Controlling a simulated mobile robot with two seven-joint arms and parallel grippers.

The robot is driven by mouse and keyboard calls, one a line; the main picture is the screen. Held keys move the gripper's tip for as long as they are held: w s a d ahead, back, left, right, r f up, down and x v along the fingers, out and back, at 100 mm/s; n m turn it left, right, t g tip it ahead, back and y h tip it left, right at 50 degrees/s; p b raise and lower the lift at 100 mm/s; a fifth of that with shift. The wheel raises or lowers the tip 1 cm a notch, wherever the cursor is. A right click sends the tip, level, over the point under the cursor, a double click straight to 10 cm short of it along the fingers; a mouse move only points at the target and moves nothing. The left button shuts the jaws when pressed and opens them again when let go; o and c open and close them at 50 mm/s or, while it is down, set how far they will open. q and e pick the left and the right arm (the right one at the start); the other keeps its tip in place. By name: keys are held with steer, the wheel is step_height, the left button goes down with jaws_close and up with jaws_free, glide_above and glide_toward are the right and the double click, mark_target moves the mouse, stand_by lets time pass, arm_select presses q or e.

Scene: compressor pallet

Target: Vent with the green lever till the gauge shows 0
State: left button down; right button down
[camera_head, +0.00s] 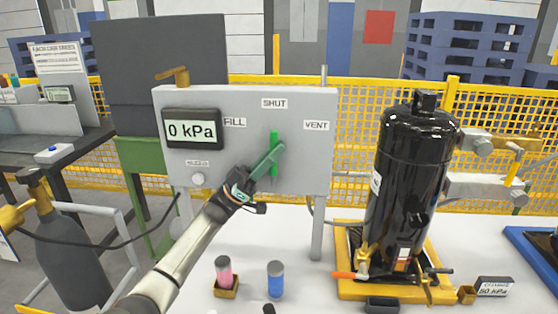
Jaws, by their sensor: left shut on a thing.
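A grey panel (248,100) carries a gauge (192,129) that reads 0 kPa. The panel has the labels FILL at left, SHUT at top and VENT at right. The green lever (274,141) stands about upright, below the SHUT label. My left gripper (270,160) reaches up from the lower left and is shut on the green lever. Its fingers hide part of the lever's middle. My right gripper is not in view.
A black compressor (408,165) stands in a yellow tray (385,292) right of the panel. A pink canister (224,270) and a blue canister (275,280) stand on the white table in front. A dark gas cylinder (68,255) stands at left.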

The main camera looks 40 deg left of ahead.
arm_select(q)
steer(key=shift+s+a+f+t, duration=0.1)
steer(key=shift+t, duration=0.2)
steer(key=c, duration=0.8)
jaws_free()
steer(key=shift+o, duration=0.2)
